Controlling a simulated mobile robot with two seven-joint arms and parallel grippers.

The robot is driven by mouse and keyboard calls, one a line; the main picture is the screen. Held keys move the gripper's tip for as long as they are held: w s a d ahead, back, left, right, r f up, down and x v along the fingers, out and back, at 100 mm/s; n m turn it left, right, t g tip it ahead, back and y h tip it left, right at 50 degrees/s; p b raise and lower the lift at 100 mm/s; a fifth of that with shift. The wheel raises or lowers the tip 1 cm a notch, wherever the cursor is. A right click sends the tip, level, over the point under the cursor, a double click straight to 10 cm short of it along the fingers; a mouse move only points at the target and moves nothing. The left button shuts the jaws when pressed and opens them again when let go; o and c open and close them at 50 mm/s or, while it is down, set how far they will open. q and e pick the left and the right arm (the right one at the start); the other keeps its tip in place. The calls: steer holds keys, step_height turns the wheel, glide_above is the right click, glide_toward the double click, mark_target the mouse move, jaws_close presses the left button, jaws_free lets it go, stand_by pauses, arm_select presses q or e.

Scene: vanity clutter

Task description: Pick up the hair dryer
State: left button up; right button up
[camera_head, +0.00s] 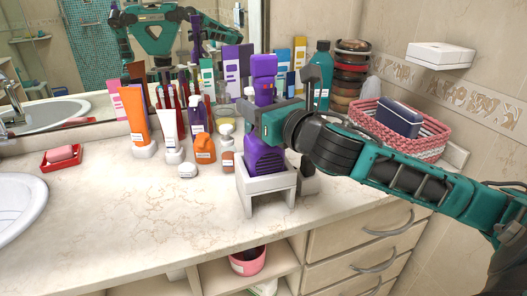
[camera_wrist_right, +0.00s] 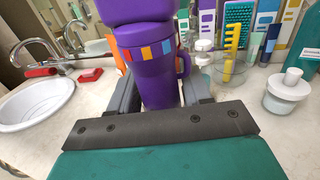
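The purple hair dryer (camera_head: 264,160) stands upright in a small white holder (camera_head: 282,186) on the counter, its upper part (camera_head: 264,68) rising above my gripper. My right gripper (camera_head: 262,118) comes in from the right at mid-height, around the dryer. In the right wrist view the purple body with coloured squares (camera_wrist_right: 150,50) stands between the two grey fingers (camera_wrist_right: 160,92). The fingers are close to its sides; whether they press on it I cannot tell. The dryer's middle is hidden by the gripper in the head view. My left gripper is not directly in view.
Tubes and bottles, including an orange tube (camera_head: 137,118) and an orange bottle (camera_head: 205,148), stand left of the holder. A teal bottle (camera_head: 321,75) and a pink basket (camera_head: 425,140) are behind my right arm. The front left counter (camera_head: 130,225) is clear.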

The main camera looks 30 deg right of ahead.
mark_target(268, 73)
steer(key=shift+r, duration=0.1)
steer(key=c, duration=0.7)
step_height(268, 73, up, 7)
steer(key=shift+f+p, duration=0.1)
steer(key=shift+p, duration=1)
step_height(268, 73, up, 13)
